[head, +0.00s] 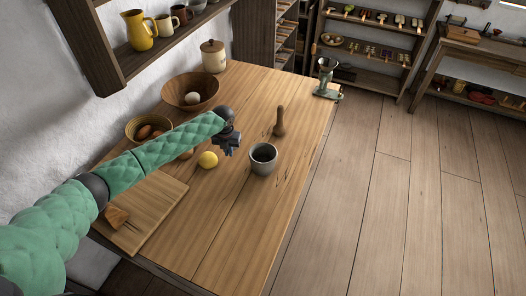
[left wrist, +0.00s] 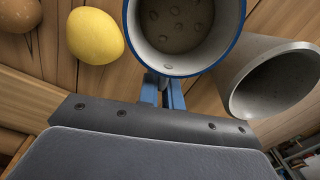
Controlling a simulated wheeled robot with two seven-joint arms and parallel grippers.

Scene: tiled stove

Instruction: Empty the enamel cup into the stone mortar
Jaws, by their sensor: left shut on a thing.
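The enamel cup (left wrist: 232,22), white with a blue rim, shows in the left wrist view with several small round brownish things at its bottom. My left gripper (left wrist: 163,88) is shut on the cup at its near side, where the handle seems to be. In the head view my left gripper (head: 229,145) is above the table, left of the mortar; I cannot make out the cup there. The grey stone mortar (head: 262,167) stands upright on the table and looks empty. In the left wrist view the mortar (left wrist: 235,68) is just right of the cup. My right gripper is out of view.
A lemon (head: 208,160) lies left of the mortar and a wooden pestle (head: 279,123) stands behind it. A cutting board (head: 155,205), an egg basket (head: 133,128) and a wooden bowl (head: 178,91) are to the left. The front table area is clear.

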